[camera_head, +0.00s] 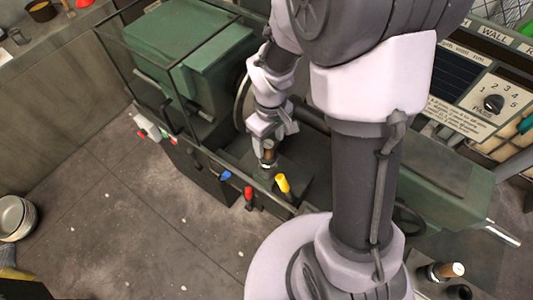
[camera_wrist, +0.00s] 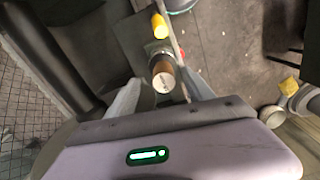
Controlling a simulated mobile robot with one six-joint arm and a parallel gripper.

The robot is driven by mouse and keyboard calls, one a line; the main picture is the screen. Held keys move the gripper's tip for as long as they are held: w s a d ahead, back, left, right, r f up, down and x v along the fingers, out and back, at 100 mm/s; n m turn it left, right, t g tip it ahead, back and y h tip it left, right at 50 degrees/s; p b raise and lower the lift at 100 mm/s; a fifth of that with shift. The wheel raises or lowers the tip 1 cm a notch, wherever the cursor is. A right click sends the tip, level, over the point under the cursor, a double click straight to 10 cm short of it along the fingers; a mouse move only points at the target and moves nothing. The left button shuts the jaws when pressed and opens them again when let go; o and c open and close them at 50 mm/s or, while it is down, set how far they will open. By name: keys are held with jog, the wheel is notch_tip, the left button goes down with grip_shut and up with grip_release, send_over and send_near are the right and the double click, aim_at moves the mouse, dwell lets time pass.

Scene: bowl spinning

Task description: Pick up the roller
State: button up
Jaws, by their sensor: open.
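A brown cylindrical handle with a pale end, apparently the roller's (camera_head: 268,157), stands on the dark machine bed in the head view. In the wrist view the roller (camera_wrist: 163,80) points end-on toward the camera, between the gripper fingers. My gripper (camera_head: 268,137) is open above and around the handle's upper end. In the wrist view my gripper (camera_wrist: 162,92) has one finger on each side of the handle, and I cannot tell whether they touch it. The roller's lower part is mostly hidden.
A yellow handle (camera_head: 283,183) stands close beside the roller. Red (camera_head: 248,193) and blue (camera_head: 226,175) handles line the machine's front edge. The green machine (camera_head: 190,50) rises behind. Another brown-and-white handle (camera_head: 447,270) is at lower right. Bowls (camera_head: 15,215) are stacked at far left.

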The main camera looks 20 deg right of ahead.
aim_at(268, 153)
jog(key=f, duration=0.1)
jog(key=f+b, duration=0.1)
jog(key=f, duration=0.3)
jog(key=shift+s+a+f+b, duration=0.15)
jog(key=shift+a+f+b, duration=0.1)
jog(key=shift+b, duration=0.15)
jog(key=shift+r, duration=0.1)
grip_shut()
